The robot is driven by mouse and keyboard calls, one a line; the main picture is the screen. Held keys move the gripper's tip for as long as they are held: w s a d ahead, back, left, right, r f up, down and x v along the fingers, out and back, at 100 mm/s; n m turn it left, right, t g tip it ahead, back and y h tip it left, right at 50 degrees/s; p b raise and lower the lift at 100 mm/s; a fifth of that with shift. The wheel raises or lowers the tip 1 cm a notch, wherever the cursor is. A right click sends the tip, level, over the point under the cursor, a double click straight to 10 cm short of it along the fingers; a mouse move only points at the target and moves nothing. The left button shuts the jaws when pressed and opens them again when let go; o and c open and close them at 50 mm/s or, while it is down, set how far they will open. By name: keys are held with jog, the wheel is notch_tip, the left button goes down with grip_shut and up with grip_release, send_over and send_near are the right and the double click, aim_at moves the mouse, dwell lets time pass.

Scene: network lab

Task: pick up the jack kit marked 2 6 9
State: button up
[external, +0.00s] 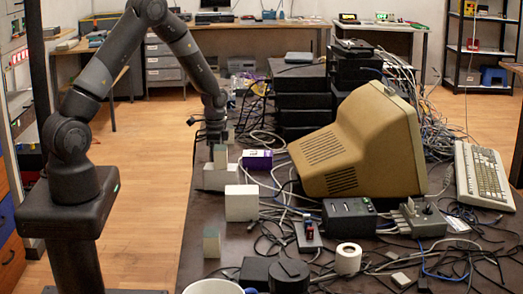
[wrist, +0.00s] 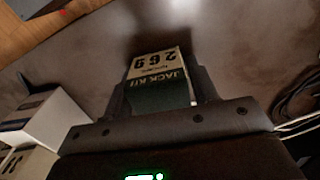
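The jack kit marked 2 6 9 (wrist: 156,78) is a small box with a cream upper part, dark lettering and a dark green lower part. In the wrist view it sits between the two fingers of my gripper (wrist: 160,86), which lie against its sides. In the external view my gripper (external: 214,138) is over the left part of the dark table, with the small pale box (external: 220,157) at its fingertips. The box's underside is hidden, so I cannot tell whether it touches anything below.
White boxes (external: 241,203) stand close by on the table (external: 205,262); one white box (wrist: 45,118) is at the left in the wrist view. A beige monitor (external: 360,140) and tangled cables lie to the right.

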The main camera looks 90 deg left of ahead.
jog(key=c, duration=0.7)
jog(key=shift+o, duration=0.2)
